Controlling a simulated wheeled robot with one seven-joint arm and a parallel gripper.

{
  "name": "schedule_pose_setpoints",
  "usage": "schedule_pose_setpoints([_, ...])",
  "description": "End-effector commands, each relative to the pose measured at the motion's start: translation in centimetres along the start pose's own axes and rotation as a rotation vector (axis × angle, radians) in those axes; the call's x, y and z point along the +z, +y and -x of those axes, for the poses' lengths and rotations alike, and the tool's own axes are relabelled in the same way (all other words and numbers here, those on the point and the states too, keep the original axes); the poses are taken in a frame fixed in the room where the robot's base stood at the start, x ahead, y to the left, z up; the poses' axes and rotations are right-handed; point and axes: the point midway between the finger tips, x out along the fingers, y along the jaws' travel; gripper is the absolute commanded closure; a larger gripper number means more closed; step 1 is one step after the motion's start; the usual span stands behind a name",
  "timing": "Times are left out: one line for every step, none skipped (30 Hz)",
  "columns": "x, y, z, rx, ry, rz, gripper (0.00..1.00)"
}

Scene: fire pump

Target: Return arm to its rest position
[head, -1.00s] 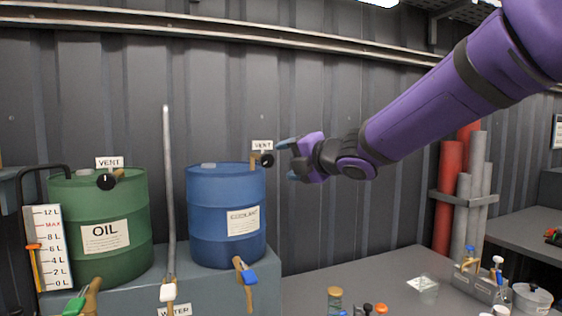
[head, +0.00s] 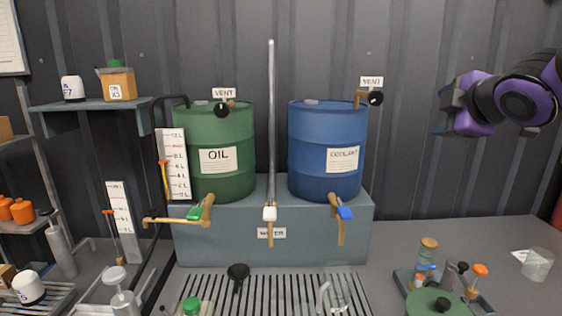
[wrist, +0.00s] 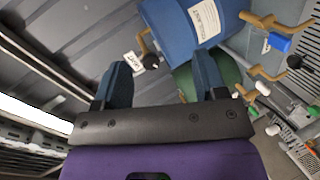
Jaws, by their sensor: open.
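My gripper (head: 442,112) is at the upper right in the head view, held in the air to the right of the blue coolant drum (head: 328,150), apart from it and from the wall. My purple arm runs out of the right edge. In the wrist view my gripper (wrist: 160,82) shows two blue-grey fingers spread apart with nothing between them. Beyond the fingers the wrist view shows the blue drum (wrist: 185,25), the green oil drum (wrist: 213,68) and a black vent knob (wrist: 150,61).
The green oil drum (head: 222,180) and the blue drum stand on a grey block with brass taps. A black vent knob (head: 376,98) is nearest my gripper. A tray of small bottles (head: 481,300) stands below. A clear cup (head: 537,264) is at the right. Air around my gripper is clear.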

Motion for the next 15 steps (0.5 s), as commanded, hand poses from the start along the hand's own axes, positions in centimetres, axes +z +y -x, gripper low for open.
schedule_pose_setpoints([0.8,-1.0,1.5,-0.035,-0.055,-0.118,0.34])
schedule_pose_setpoints([1.3,-1.7,2.3,-0.060,-0.091,-0.196,0.34])
schedule_pose_setpoints([1.9,-2.8,3.4,-0.095,-0.138,-0.300,0.34])
schedule_pose_setpoints([2.3,-3.7,4.3,-0.122,-0.174,-0.378,0.34])
schedule_pose_setpoints([2.6,-4.7,5.2,-0.148,-0.208,-0.456,0.34])
schedule_pose_setpoints([3.0,-5.9,6.4,-0.185,-0.256,-0.558,0.34])
schedule_pose_setpoints([3.2,-7.0,7.3,-0.214,-0.291,-0.635,0.34])
schedule_pose_setpoints([3.3,-8.0,8.3,-0.242,-0.325,-0.710,0.34])
schedule_pose_setpoints([3.4,-9.3,9.5,-0.279,-0.370,-0.803,0.34])
schedule_pose_setpoints([3.4,-10.4,10.4,-0.308,-0.404,-0.870,0.34])
schedule_pose_setpoints([3.3,-11.3,11.3,-0.335,-0.434,-0.932,0.34])
schedule_pose_setpoints([3.2,-12.5,12.4,-0.370,-0.473,-1.008,0.34])
schedule_pose_setpoints([3.0,-13.3,13.1,-0.395,-0.501,-1.058,0.34])
schedule_pose_setpoints([2.9,-14.0,13.8,-0.418,-0.526,-1.103,0.34])
schedule_pose_setpoints([2.7,-14.8,14.6,-0.444,-0.556,-1.155,0.34])
